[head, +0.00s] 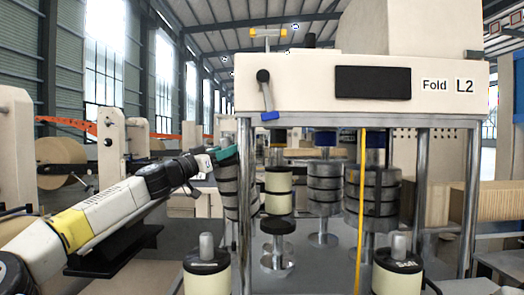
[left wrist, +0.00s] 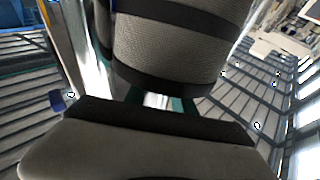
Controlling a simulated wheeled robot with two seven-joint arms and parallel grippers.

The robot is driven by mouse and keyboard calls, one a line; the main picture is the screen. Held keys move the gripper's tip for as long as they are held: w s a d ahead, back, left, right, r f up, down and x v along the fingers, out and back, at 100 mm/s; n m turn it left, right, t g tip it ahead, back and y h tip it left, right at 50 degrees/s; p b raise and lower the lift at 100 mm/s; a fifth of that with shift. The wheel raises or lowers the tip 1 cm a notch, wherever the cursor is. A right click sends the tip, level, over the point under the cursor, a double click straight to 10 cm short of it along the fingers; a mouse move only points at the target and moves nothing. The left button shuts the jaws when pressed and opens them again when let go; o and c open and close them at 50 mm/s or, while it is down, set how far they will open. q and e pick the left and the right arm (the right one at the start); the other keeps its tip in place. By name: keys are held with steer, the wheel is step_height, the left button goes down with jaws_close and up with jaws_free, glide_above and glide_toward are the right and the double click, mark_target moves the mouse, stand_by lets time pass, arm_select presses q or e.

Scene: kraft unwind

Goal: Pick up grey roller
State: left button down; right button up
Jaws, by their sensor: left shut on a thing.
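A grey roller (head: 235,188) with dark bands is at the left side of the machine, partly behind a front post, and leans slightly. My left gripper (head: 222,156) is at its top end, with teal fingers shut on it. In the left wrist view the roller (left wrist: 172,45) fills the upper middle, just beyond the fingers (left wrist: 160,101). I cannot tell whether its lower end is clear of the base. More grey rollers stand inside the machine, one in the middle (head: 324,188) and a larger one at the right (head: 372,200). My right gripper is not in view.
A cream roller (head: 279,205) stands right of the held roller. Metal posts (head: 244,200) and a yellow strip (head: 361,215) run down the machine's front. Two cream rollers with dark caps (head: 207,275) (head: 398,275) stand in front. The machine's cream top (head: 300,75) overhangs the rollers.

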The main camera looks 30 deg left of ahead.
arm_select(q)
steer(key=shift+s+a+r+g+y, duration=0.2)
steer(key=shift+s+a+r+g, duration=0.15)
steer(key=shift+s+g, duration=0.35)
steer(key=shift+s+a+r+g+y, duration=0.2)
steer(key=shift+s+r+g, duration=0.2)
steer(key=shift+s, duration=0.55)
steer(key=shift+s+a+r+g+y, duration=0.2)
steer(key=shift+s+a+r+g, duration=0.25)
steer(key=shift+s, duration=0.35)
steer(key=shift+d, duration=0.15)
steer(key=shift+r, duration=0.95)
